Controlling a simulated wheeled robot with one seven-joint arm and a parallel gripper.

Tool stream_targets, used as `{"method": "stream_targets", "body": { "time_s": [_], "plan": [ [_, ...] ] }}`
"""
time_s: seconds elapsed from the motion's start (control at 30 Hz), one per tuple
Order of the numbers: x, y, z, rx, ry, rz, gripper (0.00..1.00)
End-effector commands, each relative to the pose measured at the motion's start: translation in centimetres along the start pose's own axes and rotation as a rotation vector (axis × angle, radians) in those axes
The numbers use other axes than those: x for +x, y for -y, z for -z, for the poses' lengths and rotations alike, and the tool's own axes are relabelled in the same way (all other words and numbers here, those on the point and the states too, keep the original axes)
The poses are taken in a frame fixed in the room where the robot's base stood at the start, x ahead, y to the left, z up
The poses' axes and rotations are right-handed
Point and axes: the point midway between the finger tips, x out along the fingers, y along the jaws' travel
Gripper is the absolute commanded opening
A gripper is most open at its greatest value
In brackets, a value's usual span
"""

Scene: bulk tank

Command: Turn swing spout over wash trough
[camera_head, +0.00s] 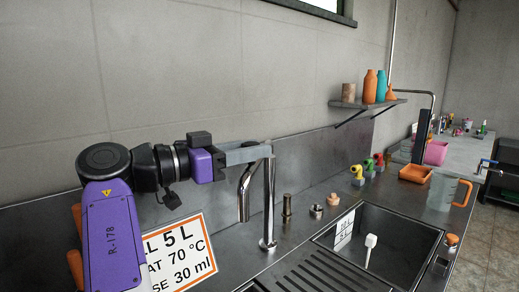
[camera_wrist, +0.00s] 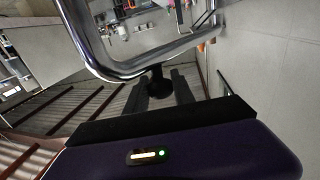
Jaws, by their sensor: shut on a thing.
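The chrome swing spout (camera_head: 269,205) stands on the counter left of the wash trough. Its down-turned end (camera_head: 244,195) hangs left of its post, over the counter and not over the trough. The wash trough (camera_head: 400,222) is a dark rectangular basin at the lower right. My gripper (camera_head: 262,151) is at the top of the spout, coming from the left. In the wrist view the chrome tube (camera_wrist: 130,70) bends across the top, and my gripper (camera_wrist: 160,82) is shut on a dark stub under it. The fingers partly hide the stub.
A ribbed drainboard (camera_head: 315,272) lies before the trough. Small fittings, including a brass one (camera_head: 287,206), stand behind it. A sign (camera_head: 180,255) stands at the lower left. A shelf with bottles (camera_head: 370,88) is on the wall. A clear jug (camera_head: 440,190) stands to the right.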

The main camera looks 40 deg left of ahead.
Motion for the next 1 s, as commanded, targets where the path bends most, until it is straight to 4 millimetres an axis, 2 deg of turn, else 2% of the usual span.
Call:
{"method": "stream_targets", "body": {
  "time_s": [0.23, 0.27, 0.37, 0.67, 0.77, 0.87, 1.0],
  "plan": [
    [0.1, 0.0, -0.1, -0.001, 0.002, 0.002, 0.00],
    [0.1, 0.0, -0.1, -0.001, 0.002, 0.002, 0.34],
    [0.1, 0.0, -0.1, -0.001, 0.002, 0.001, 0.52],
    [0.1, 0.0, 0.0, 0.000, 0.001, 0.001, 0.52],
    [0.1, 0.0, 0.7, 0.000, 0.001, 0.001, 0.52],
    [0.1, 0.0, 2.1, 0.001, 0.000, 0.000, 0.52],
    [0.1, 0.0, 5.2, 0.002, 0.000, 0.000, 0.52]
  ]
}}
